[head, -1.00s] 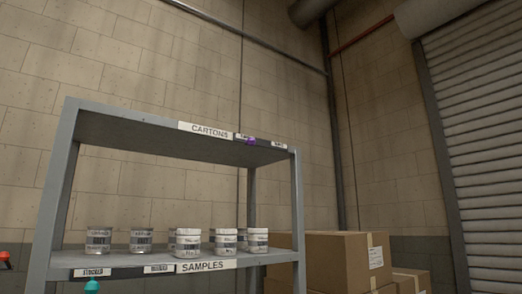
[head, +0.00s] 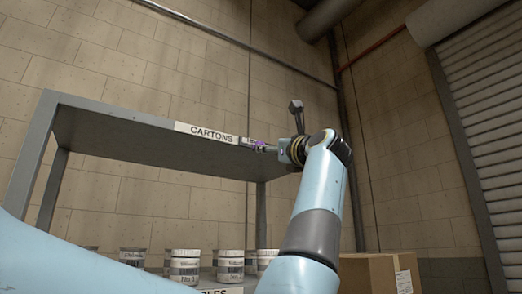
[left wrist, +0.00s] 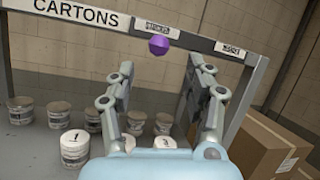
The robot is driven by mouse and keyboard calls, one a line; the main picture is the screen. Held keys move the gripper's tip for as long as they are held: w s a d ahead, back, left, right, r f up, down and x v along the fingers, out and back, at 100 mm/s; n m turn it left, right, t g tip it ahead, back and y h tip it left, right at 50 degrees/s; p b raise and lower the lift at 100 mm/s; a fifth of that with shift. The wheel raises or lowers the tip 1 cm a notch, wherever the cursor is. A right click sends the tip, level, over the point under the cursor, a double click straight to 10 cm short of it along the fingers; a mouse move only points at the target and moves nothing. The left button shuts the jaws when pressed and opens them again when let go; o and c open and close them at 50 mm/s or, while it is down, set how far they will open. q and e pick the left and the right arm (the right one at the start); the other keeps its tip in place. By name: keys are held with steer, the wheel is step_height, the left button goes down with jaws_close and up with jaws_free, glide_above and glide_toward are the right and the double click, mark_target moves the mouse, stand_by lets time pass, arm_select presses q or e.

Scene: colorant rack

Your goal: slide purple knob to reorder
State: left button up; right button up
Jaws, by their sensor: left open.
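A small purple knob (head: 258,144) sits on the front edge strip of the upper shelf (head: 160,145), right of the CARTONS label (head: 210,134). In the left wrist view the knob (left wrist: 159,46) hangs just under a small printed label (left wrist: 161,28), whose text I cannot read clearly. My left gripper (head: 272,148) is at the strip from the right, close to the knob. Its two fingers are spread open in the left wrist view (left wrist: 160,72), with the knob ahead between the tips. I cannot tell whether they touch it. My right gripper is not in view.
Several white paint cans (head: 184,265) stand on the lower shelf below. A second small label (left wrist: 230,49) is farther right on the strip. A grey shelf post (left wrist: 246,92) stands right of my fingers. Cardboard boxes (head: 385,275) are at the right.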

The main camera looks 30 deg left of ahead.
arm_select(q)
steer(key=p+x, duration=0.1)
steer(key=x, duration=0.6)
steer(key=shift+w+a+r, duration=0.1)
steer(key=shift+a+r, duration=0.15)
steer(key=shift+w+a+r, duration=0.1)
steer(key=shift+w+a, duration=0.05)
steer(key=shift+a, duration=0.25)
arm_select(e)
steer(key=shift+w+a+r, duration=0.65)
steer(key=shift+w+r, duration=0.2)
arm_select(q)
steer(key=shift+c, duration=0.3)
jaws_close()
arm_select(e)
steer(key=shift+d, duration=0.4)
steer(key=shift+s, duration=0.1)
